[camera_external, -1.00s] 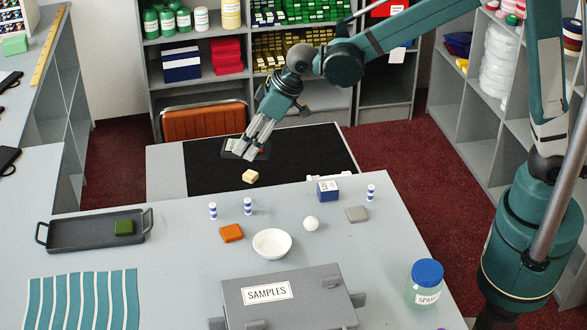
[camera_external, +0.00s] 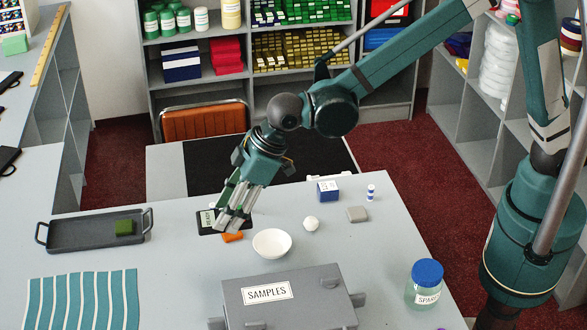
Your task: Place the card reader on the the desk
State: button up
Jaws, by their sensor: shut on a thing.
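The card reader (camera_external: 207,221) is a dark, flat device with a pale screen reading "READY", left of centre in the outside view. My gripper (camera_external: 231,224) points down and is shut on it, covering its right part. The reader is over the grey desk (camera_external: 170,275), between the tray and the white bowl. I cannot tell whether it touches the desk top or hangs just above it. An orange block (camera_external: 233,237) shows partly below my fingertips.
A dark tray (camera_external: 75,243) with a green block is at left. A white bowl (camera_external: 272,243), white ball (camera_external: 311,223), blue box (camera_external: 328,191) and grey block (camera_external: 357,214) stand right of my gripper. A grey samples case (camera_external: 335,308) is in front. A black mat (camera_external: 312,158) lies behind.

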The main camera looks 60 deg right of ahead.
jog(key=shift+w+d+f, duration=0.1)
jog(key=shift+d+f, duration=0.05)
jog(key=shift+f, duration=2.1)
jog(key=shift+f, duration=3.15)
jog(key=shift+f, duration=1.85)
jog(key=shift+f, duration=0.15)
jog(key=o, duration=1.1)
jog(key=shift+r, duration=0.2)
